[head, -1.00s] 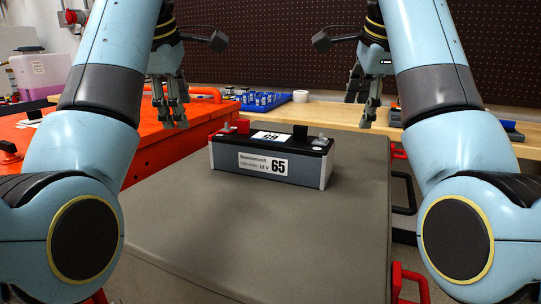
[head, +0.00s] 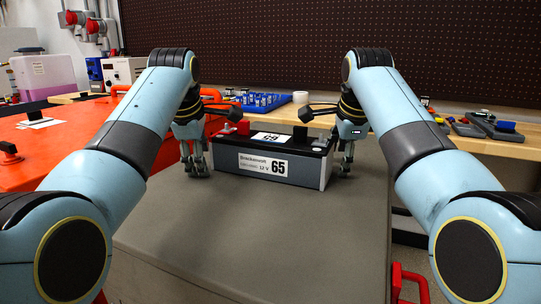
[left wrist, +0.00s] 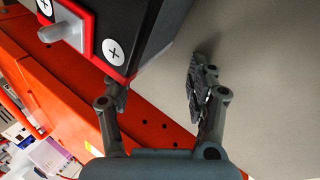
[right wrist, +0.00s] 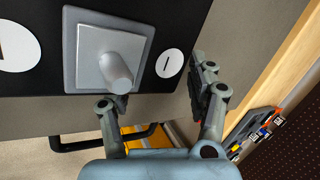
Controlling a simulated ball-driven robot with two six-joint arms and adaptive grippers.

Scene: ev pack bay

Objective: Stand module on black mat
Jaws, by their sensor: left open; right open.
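The module (head: 255,165) is a grey and black battery block marked 65, lying long side toward me on the grey cart top (head: 250,240). My left gripper (head: 196,170) is open at its left end. In the left wrist view, the module's red terminal end (left wrist: 88,22) is close above the open fingers (left wrist: 160,92). Contact cannot be told. I cannot make out a black mat.
An orange-red surface (head: 45,150) stands to the left of the cart. The cart top in front of the module is clear.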

